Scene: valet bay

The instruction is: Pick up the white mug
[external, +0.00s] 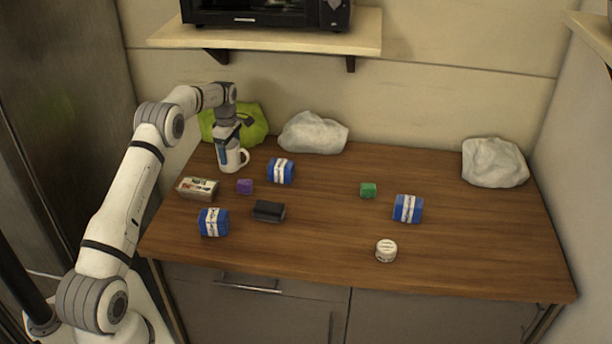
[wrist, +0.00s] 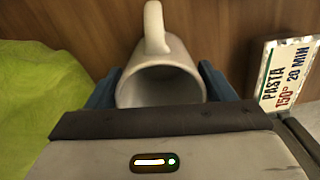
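The white mug (external: 234,160) stands upright at the back left of the wooden table, below my gripper (external: 228,146). In the wrist view, the mug (wrist: 162,85) shows its open mouth towards me, with its handle pointing to the top of the picture. The blue-grey fingers of my gripper (wrist: 160,88) lie one on each side of the mug, with no clear gap on either side. I cannot tell whether they press on it. Part of the mug's near rim is hidden behind my gripper's body.
A lime-green bag (external: 250,120) lies close behind the mug. A box with pasta lettering (external: 197,187), a purple block (external: 244,186) and a blue-and-white pack (external: 281,171) lie nearby. A shelf (external: 270,35) with a black appliance overhangs the back.

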